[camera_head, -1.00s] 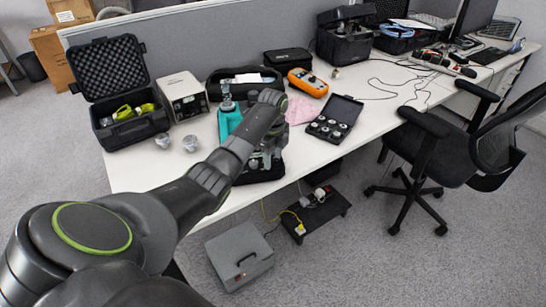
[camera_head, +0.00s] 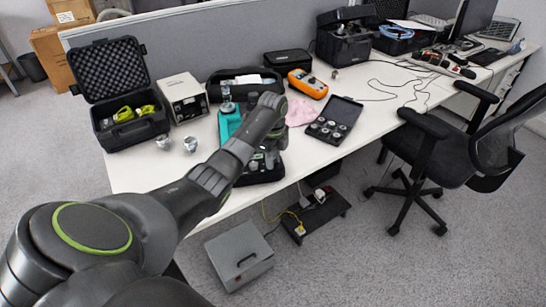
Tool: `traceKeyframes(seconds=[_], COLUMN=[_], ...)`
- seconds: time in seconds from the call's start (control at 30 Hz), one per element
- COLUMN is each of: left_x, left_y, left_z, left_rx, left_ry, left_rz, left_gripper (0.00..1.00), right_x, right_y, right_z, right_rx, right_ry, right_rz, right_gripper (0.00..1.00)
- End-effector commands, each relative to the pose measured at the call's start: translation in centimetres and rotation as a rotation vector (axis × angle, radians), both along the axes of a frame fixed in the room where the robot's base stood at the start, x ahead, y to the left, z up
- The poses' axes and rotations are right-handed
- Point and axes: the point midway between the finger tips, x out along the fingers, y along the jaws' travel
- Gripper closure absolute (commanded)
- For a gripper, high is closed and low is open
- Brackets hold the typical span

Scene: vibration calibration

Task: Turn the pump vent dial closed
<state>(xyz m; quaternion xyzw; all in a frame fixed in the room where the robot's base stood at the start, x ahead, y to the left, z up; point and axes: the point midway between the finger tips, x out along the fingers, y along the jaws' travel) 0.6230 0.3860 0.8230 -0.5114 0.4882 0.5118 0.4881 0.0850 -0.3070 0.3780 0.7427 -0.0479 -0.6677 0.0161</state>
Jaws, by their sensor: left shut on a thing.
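The teal pump (camera_head: 229,122) stands on the white desk, in or against a black case (camera_head: 262,176) at the desk's front edge. My left arm reaches across from the lower left, and its wrist covers part of the pump. My left gripper (camera_head: 270,146) points down over the pump and case, mostly behind my own wrist. It is shut on a small part there, which I take to be the vent dial. The dial itself is hidden, so its angle cannot be read. My right gripper is not in view.
Two metal pieces (camera_head: 190,144) and an open black case (camera_head: 133,125) lie to the left. A white box (camera_head: 184,98), an orange meter (camera_head: 308,83), a pink cloth (camera_head: 300,111) and a case of weights (camera_head: 334,120) surround the pump. A chair (camera_head: 460,150) stands at right.

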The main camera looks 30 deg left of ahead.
Motion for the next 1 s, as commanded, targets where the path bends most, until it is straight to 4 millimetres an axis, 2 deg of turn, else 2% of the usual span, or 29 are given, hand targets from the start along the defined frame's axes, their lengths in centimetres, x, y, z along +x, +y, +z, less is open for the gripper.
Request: traceKeyframes(seconds=[0.27, 0.5, 1.0], left_x=[0.0, 0.0, 0.0], left_y=[0.0, 0.0, 0.0], left_z=[0.6, 0.6, 0.4], left_rx=[-0.001, 0.0, 0.001], left_ry=[0.003, 0.002, 0.001], left_rz=[0.18, 0.404, 0.879], left_gripper=[0.99, 0.99, 0.99], right_x=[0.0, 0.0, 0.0], right_y=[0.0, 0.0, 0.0], right_z=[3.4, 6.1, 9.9], right_rx=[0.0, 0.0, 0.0], right_ry=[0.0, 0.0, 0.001], right_rz=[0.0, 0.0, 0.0], right_gripper=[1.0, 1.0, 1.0])
